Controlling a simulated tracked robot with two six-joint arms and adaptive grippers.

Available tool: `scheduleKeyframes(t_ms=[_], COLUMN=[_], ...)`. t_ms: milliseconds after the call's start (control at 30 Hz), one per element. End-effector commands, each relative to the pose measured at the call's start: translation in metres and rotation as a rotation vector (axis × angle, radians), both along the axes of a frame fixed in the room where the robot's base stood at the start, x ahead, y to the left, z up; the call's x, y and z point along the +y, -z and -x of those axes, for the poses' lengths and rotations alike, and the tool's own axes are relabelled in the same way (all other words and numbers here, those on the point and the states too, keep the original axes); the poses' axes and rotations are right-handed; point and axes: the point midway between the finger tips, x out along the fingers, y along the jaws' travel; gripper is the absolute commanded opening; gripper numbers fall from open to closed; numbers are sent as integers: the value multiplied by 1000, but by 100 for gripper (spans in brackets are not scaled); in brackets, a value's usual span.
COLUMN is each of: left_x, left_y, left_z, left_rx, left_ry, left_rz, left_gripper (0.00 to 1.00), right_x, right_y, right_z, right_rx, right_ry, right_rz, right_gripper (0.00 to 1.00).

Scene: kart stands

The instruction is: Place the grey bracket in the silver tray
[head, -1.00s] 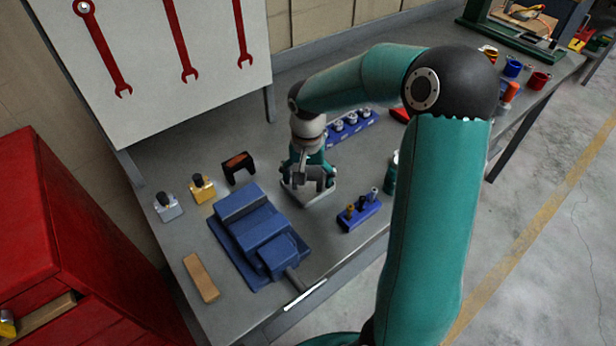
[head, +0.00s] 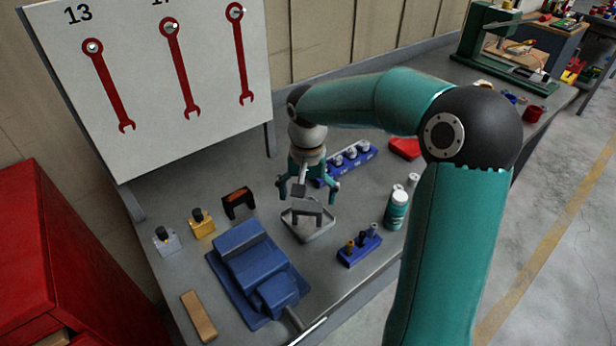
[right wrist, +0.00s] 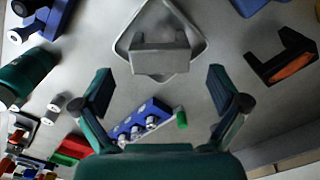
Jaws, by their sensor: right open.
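The silver tray (head: 312,234) lies on the grey bench, right of the blue vise. The grey bracket (head: 306,217) is in the tray; in the right wrist view the bracket (right wrist: 160,56) stands inside the rim of the tray (right wrist: 197,28), toward its near corner. My right gripper (head: 308,194) is open and empty, above and behind the bracket. Its spread fingers (right wrist: 160,88) are apart from the bracket in the right wrist view. My left gripper is not in view.
The blue vise (head: 255,270) and a teal bottle (head: 396,212) flank the tray. A blue holder with small parts (head: 359,247) is in front, a blue rack (head: 348,160) behind. A black-and-orange bracket-shaped piece (head: 238,203) and two small bottles are to the left.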

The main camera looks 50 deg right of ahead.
Motion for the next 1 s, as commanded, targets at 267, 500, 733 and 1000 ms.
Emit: scheduleKeyframes(t_ms=[267, 500, 733, 1000], left_x=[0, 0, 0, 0], left_y=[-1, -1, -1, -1], left_z=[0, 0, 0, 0], left_rx=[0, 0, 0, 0], left_ry=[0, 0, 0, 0], left_rz=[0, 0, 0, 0], left_gripper=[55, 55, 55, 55], right_x=[-1, 0, 0, 0], right_y=[-47, -58, -58, -58], right_z=[-1, 0, 0, 0], right_rx=[-2, 0, 1, 1], right_ry=[0, 0, 0, 0], right_rz=[1, 0, 1, 1], right_gripper=[97, 97, 97, 97])
